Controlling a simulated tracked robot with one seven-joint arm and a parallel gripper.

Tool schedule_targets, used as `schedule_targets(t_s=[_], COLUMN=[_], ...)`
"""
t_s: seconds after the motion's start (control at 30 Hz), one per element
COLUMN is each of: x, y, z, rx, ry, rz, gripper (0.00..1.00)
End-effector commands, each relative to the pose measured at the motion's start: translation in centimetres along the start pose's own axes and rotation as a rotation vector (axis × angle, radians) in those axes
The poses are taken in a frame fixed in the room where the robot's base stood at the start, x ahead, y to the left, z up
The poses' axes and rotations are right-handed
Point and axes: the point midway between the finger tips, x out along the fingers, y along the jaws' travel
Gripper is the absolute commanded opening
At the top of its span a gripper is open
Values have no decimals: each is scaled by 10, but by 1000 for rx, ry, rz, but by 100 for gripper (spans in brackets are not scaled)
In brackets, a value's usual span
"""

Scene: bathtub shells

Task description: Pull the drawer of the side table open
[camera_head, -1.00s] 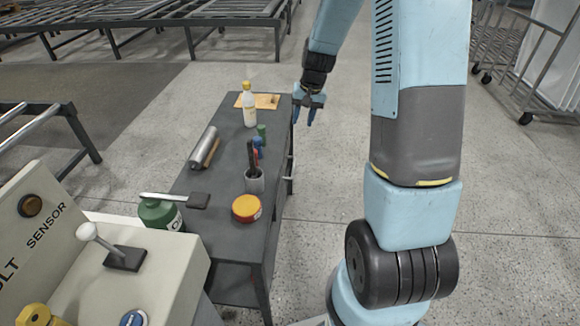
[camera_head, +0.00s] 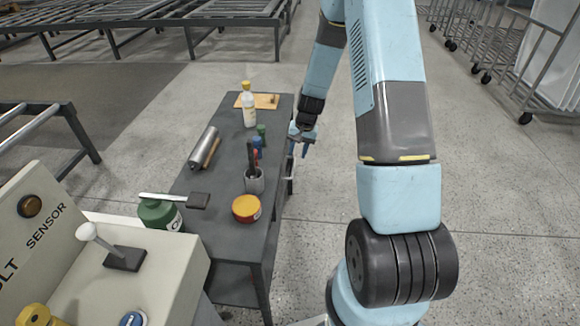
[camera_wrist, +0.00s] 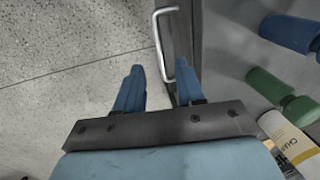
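The side table (camera_head: 225,215) is dark grey, with its right side facing my gripper. In the wrist view, its drawer front (camera_wrist: 186,28) is a narrow dark face beside the tabletop. A pale bar handle (camera_wrist: 158,38) sticks out from that face; it also shows at the table's right side in the head view (camera_head: 291,168). My gripper (camera_head: 298,150) is beside the table's right edge, close to the handle. In the wrist view, my gripper (camera_wrist: 159,66) is open, and the handle's near end appears between the blue fingertips. I cannot tell whether they touch it. The drawer looks shut.
On the tabletop are a bottle (camera_head: 249,108), a pen cup (camera_head: 254,181), an orange tin (camera_head: 246,208) and a metal roll (camera_head: 203,147). A control console (camera_head: 150,275) stands at the near left. The floor right of the table is clear; a wheeled rack (camera_head: 520,70) stands farther off.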

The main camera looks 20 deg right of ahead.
Motion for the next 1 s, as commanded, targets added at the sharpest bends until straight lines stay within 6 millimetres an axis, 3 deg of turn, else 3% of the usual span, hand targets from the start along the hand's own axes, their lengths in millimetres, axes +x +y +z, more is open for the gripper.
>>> schedule_targets(t_s=[0.3, 0.5, 0.93, 1.0], x=[50, 70, 77, 77], y=[0, 0, -1, -1], z=[0, 0, 0, 0], rx=[0, -1, -1, -1], ry=[-1, 0, 1, 1], rz=[1, 0, 0, 0], gripper=[38, 38, 38, 33])
